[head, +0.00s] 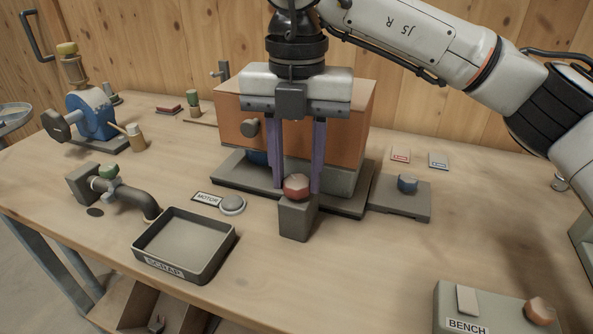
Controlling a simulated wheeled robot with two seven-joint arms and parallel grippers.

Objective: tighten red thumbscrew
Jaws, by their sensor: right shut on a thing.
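The red thumbscrew (296,186) sits on top of a small grey block (298,218) in front of the orange feed mixer box (345,115). My right gripper (298,185) points down from above, with its two purple fingers on either side of the red thumbscrew. It is shut on the thumbscrew, though the exact contact is hard to see. My left gripper is not in view.
A grey tray marked SCRAP (184,246) and a round grey button (232,205) lie left of the block. A bench box (480,310) is at front right. The front middle table is clear.

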